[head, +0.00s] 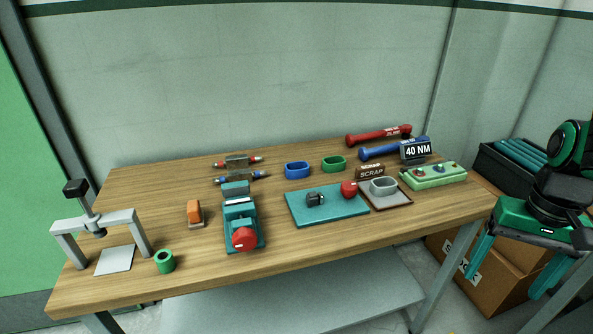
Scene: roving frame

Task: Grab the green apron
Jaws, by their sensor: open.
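I see no green apron in the head view. My gripper (505,283) is at the right edge of the head view, beyond the right end of the wooden workbench (150,285). Its two teal fingers point down and stand wide apart, with nothing visible between them. Cardboard boxes (497,292) show behind the fingers. The green things on the bench are a short green cylinder (164,262), a green ring (333,163) and a pale green box with buttons (434,177).
The bench also bears a grey press (98,226), a teal vise-like device with a red knob (243,238), a teal mat (305,214), a scrap tray (384,187) and two torque wrenches (378,136). A dark bin (494,165) stands behind my arm. A green panel (25,190) is far left.

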